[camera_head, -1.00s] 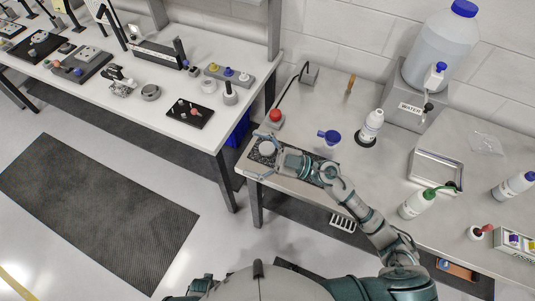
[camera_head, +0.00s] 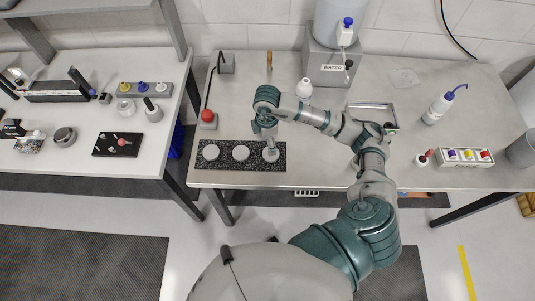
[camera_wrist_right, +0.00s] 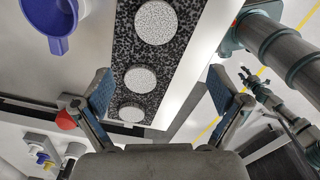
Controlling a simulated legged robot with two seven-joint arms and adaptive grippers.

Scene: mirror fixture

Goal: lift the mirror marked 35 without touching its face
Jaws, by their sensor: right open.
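A black speckled plate (camera_head: 226,164) lies at the left front of the bench. It carries three pale round discs in a row: left (camera_head: 211,152), middle (camera_head: 241,153) and right (camera_head: 271,155). No number 35 is readable on any. My right gripper (camera_head: 268,137) is above the right end of the plate, partly over the right disc. In the right wrist view its jaws (camera_wrist_right: 162,84) are apart and empty. That view shows the plate (camera_wrist_right: 186,35) and discs (camera_wrist_right: 156,22) beyond the fingers. A teal and grey arm with small fingers (camera_wrist_right: 246,76), probably my left gripper, shows there; its opening is unclear.
A red button (camera_head: 208,118) stands behind the plate's left end.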

